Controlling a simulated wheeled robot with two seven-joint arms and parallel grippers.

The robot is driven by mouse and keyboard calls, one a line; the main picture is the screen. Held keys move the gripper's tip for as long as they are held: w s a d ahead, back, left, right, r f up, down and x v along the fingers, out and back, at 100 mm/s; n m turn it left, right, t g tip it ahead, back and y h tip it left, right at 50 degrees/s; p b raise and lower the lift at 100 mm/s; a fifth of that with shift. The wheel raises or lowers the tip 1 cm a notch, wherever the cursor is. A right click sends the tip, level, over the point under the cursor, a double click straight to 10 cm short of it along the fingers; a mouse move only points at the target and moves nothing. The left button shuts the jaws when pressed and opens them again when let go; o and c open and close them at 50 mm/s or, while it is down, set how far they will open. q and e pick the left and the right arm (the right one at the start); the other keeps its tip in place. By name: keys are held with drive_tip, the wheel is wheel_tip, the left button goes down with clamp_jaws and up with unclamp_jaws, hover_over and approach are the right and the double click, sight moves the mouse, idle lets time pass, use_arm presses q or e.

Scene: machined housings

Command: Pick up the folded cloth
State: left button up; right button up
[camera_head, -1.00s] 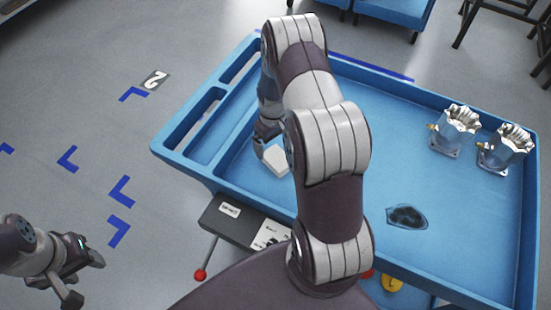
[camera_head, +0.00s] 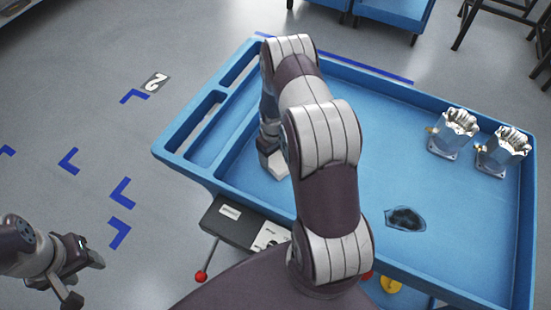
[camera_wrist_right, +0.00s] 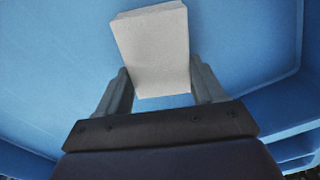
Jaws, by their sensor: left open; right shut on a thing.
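The folded cloth (camera_head: 275,165) is a small white block at the left end of the blue tray of the cart, partly hidden by my right arm. In the right wrist view the cloth (camera_wrist_right: 153,50) sits between the two fingers of my right gripper (camera_wrist_right: 162,90), which is shut on it. In the head view the right gripper (camera_head: 268,143) is over the cloth, mostly covered by the arm; I cannot tell whether the cloth is clear of the tray floor. My left gripper (camera_head: 84,279) is open and empty, over the floor at the lower left.
The blue tray (camera_head: 440,90) has raised walls. Two metal housings (camera_head: 455,134) (camera_head: 503,151) stand at its right end. A dark, see-through patch (camera_head: 405,219) lies on its floor near the front. The tray's middle is otherwise clear.

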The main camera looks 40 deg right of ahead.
sight(274, 157)
drive_tip(key=shift+r, duration=0.65)
wheel_tip(274, 157, up, 3)
drive_tip(key=shift+f+b, duration=0.1)
drive_tip(key=shift+b, duration=0.4)
drive_tip(key=s+d+r+b, duration=0.1)
drive_tip(key=s+d+r, duration=0.3)
drive_tip(key=s+r, duration=0.3)
drive_tip(key=s, duration=0.4)
